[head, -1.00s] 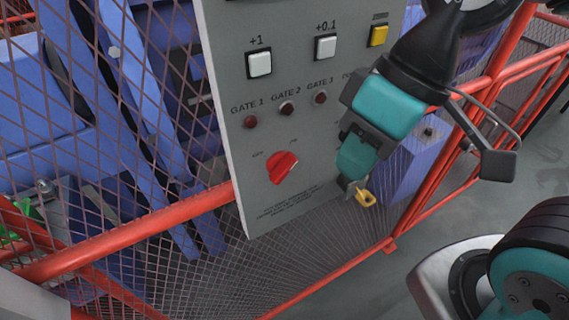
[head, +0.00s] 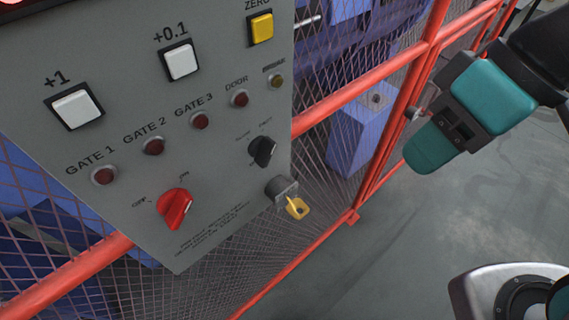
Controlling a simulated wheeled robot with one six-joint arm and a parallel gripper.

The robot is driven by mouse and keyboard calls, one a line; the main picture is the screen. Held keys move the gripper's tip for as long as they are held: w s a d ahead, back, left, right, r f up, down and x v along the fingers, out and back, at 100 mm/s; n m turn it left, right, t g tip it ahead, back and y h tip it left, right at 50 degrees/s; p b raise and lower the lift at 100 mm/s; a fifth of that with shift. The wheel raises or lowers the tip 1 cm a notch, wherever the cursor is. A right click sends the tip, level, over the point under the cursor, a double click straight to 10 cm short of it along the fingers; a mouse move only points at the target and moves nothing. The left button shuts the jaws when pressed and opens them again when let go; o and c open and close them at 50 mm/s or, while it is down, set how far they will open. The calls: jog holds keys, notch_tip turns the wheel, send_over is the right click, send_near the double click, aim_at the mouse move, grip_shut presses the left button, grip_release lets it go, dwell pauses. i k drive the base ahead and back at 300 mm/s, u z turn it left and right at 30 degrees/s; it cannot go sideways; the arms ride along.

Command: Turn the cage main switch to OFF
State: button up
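The red rotary switch (head: 175,208) is low on the grey control panel (head: 215,225). OFF is printed at its left and ON at its upper right. Its grip is tilted, with the upper end leaning towards the ON side. My gripper (head: 428,152), with teal parts, is at the right of the head view, well clear of the switch and the panel in the picture. It touches nothing that I can see. Its fingers are seen end-on or overlapping, so their opening is unclear.
A black selector knob (head: 263,151) and a yellow key (head: 297,208) in a lock stand out right of the switch. Several indicator lamps and push buttons are above. Red rails (head: 372,86) with mesh run behind the panel. Grey floor is open at right.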

aim_at(175, 204)
jog(key=z, duration=0.85)
jog(key=k, duration=1.65)
jog(key=u, duration=0.55)
